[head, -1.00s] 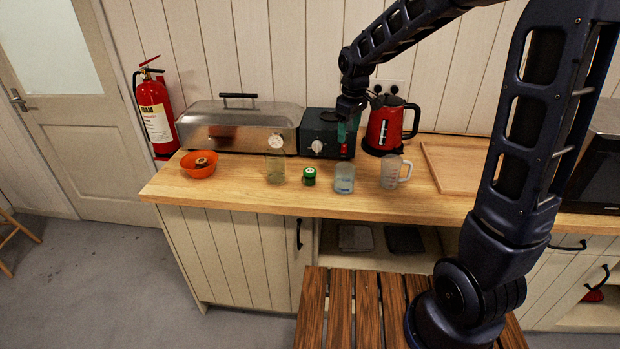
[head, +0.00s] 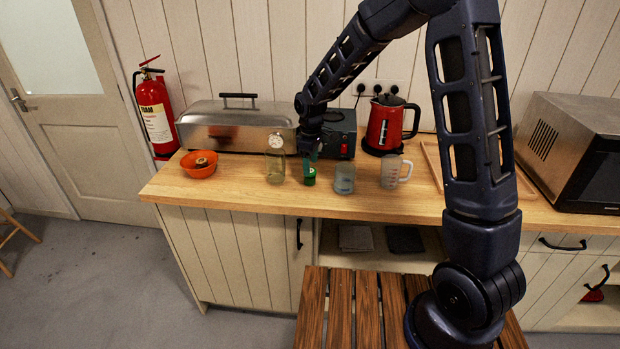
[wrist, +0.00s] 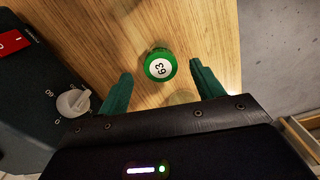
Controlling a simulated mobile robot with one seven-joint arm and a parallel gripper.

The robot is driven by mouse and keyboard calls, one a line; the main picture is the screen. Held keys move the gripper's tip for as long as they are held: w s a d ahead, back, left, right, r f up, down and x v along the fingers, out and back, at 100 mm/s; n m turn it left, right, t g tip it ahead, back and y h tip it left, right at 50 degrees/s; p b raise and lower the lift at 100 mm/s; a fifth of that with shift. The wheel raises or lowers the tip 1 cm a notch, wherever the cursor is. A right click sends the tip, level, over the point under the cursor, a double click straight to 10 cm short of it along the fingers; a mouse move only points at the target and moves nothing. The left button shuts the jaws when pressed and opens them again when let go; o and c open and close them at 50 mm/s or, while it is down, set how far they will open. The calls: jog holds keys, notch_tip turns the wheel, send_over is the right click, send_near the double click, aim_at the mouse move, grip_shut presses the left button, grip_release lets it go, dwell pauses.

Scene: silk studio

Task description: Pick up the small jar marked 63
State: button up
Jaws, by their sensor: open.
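The small green jar (wrist: 160,66) has a white lid label reading 63 in the wrist view. It stands on the wooden counter, and in the head view the jar (head: 310,180) is right under my gripper. My gripper (wrist: 158,82) is open and empty, with one green finger to each side of the jar in the wrist view. In the head view my gripper (head: 310,160) points down just above the jar and partly hides it. I cannot tell the exact height of the fingertips over the lid.
A glass bottle (head: 275,168) stands left of the jar, and a glass tumbler (head: 344,180) and a clear measuring jug (head: 390,172) stand to its right. A dark box with a knob (wrist: 40,95) is behind. An orange bowl (head: 198,170) sits at the counter's left.

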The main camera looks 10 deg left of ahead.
aim_at(310, 177)
jog(key=shift+f, duration=2.8)
jog(key=c, duration=1.1)
